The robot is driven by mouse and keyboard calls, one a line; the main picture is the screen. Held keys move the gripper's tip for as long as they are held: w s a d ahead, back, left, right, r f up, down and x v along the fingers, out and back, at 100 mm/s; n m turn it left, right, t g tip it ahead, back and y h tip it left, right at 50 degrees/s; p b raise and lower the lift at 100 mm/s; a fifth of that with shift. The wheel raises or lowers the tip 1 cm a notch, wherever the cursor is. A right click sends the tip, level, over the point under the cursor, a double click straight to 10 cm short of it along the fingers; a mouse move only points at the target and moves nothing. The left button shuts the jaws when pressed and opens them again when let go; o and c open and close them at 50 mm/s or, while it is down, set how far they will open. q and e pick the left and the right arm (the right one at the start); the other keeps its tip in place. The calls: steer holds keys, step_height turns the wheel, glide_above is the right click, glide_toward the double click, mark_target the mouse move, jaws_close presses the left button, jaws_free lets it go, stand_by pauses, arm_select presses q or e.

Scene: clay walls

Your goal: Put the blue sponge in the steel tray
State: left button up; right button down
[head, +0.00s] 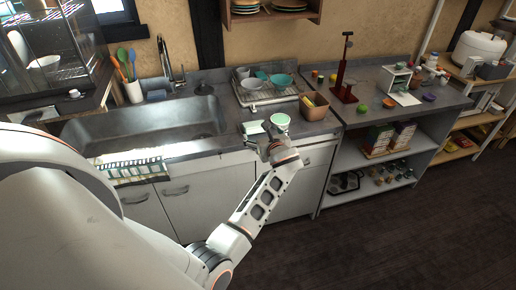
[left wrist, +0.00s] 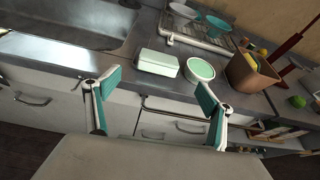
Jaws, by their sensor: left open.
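My left gripper (head: 272,143) is at the counter's front edge, right of the sink. In the left wrist view its fingers (left wrist: 158,92) are spread apart with nothing between them. Beyond them on the counter are a pale green-and-white box (left wrist: 157,62) and a round tub with a green top (left wrist: 199,70). A small dark blue block (head: 157,95) lies behind the sink near the tap; it may be the blue sponge, but I cannot be sure. A metal tray (head: 268,97) with bowls and cups on it stands right of the sink; it may be the steel tray. My right gripper is not in view.
A brown bin (head: 314,107) holding small items stands right of the tub. The sink (head: 145,125) is left of my gripper. A utensil cup (head: 133,91) and tap (head: 170,62) stand behind it. A side counter with a red stand (head: 344,92) is at right.

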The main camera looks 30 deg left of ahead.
arm_select(q)
steer(key=s+d+f+n+t+h, duration=0.1)
steer(key=s+d+f+n+h, duration=0.3)
steer(key=s+f, duration=0.45)
steer(key=s+d+f+n+h, duration=0.35)
steer(key=s+f+n, duration=0.25)
steer(key=s+f, duration=0.25)
steer(key=s+d+f+n+h, duration=0.1)
steer(key=s+d+n+h, duration=0.1)
steer(key=s+d+n, duration=0.3)
steer(key=s+d+f+n+h, duration=0.2)
steer(key=s+d+n, duration=0.4)
steer(key=s, duration=0.6)
steer(key=shift+s+f+n, duration=0.15)
steer(key=shift+s+n, duration=0.15)
steer(key=shift+s, duration=0.1)
steer(key=shift+o, duration=0.4)
steer(key=shift+h, duration=0.25)
